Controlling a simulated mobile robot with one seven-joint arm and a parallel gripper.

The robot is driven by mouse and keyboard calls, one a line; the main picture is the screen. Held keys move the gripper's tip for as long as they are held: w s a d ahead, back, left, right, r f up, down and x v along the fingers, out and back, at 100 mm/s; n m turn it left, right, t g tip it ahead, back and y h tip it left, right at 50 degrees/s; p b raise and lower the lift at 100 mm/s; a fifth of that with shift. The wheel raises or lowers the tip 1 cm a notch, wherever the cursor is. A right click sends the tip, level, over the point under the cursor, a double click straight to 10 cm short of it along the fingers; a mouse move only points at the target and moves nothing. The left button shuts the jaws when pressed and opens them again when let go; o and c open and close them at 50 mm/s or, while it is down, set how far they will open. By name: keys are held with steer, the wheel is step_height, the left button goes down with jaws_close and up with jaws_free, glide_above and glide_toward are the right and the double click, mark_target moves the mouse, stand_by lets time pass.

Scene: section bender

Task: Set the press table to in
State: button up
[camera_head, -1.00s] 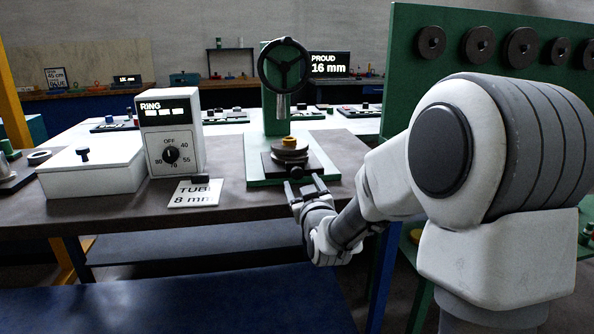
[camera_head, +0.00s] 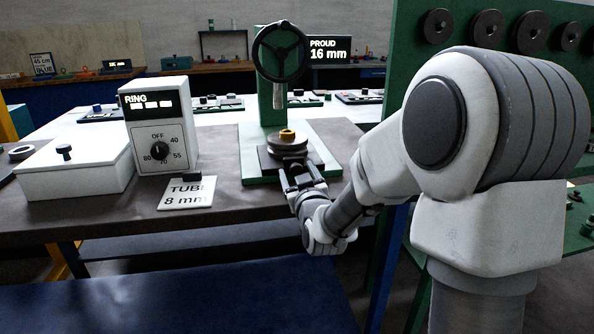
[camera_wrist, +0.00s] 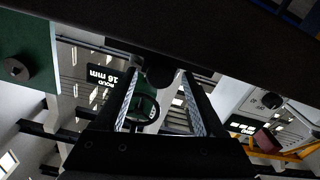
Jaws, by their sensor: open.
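The green press (camera_head: 272,112) stands on the bench with a black handwheel (camera_head: 281,52) on top. Its dark press table (camera_head: 268,162) sits low on the green base and bears a round metal stack with a brass-coloured piece (camera_head: 287,134). My gripper (camera_head: 300,174) is open and empty at the front edge of the press table; I cannot tell whether it touches. In the wrist view my two fingers (camera_wrist: 165,100) are apart, with a dark bar across the view beyond the tips. The handwheel shows between them.
A ring heater box with a dial (camera_head: 160,130), a white lidded box (camera_head: 75,160) and a "TUBE 8 mm" card (camera_head: 188,193) stand left of the press. A display (camera_head: 329,50) reads "PROUD 16 mm". A green panel with dark discs (camera_head: 490,100) rises at right.

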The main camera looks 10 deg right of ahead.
steer(key=shift+c, duration=0.3)
jaws_close()
stand_by(1.2)
